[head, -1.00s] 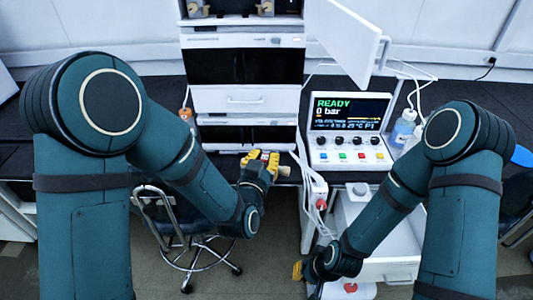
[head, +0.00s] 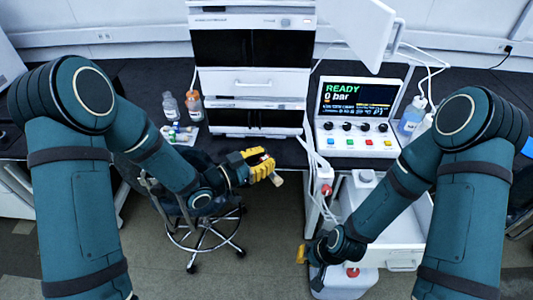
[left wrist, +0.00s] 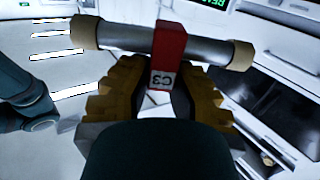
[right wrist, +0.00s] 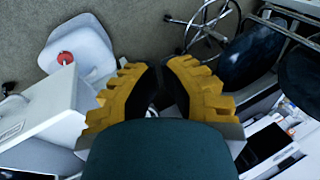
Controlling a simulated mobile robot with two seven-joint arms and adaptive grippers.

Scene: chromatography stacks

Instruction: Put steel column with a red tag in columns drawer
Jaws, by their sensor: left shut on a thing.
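My left gripper (head: 262,168) is shut on a steel column (left wrist: 133,40) and holds it in front of the stack, beyond the bench edge. The column is a grey tube with beige end caps and a red tag (left wrist: 167,50) marked C3. In the head view, one beige end (head: 277,179) points toward the lower right. An open white drawer (head: 405,225) is under the bench at the right, its front handle facing me; I cannot read a label on it. My right gripper (head: 303,254) is low, left of the drawer; its fingers (right wrist: 158,68) are close together with nothing visible between them.
The chromatography stack (head: 250,83) stands on the dark bench, with a control panel (head: 355,110) reading READY. Bottles (head: 193,105) and a small tray (head: 180,134) are left of it. A wheeled stool (head: 190,240) and a white container with a red cap (head: 345,283) are below.

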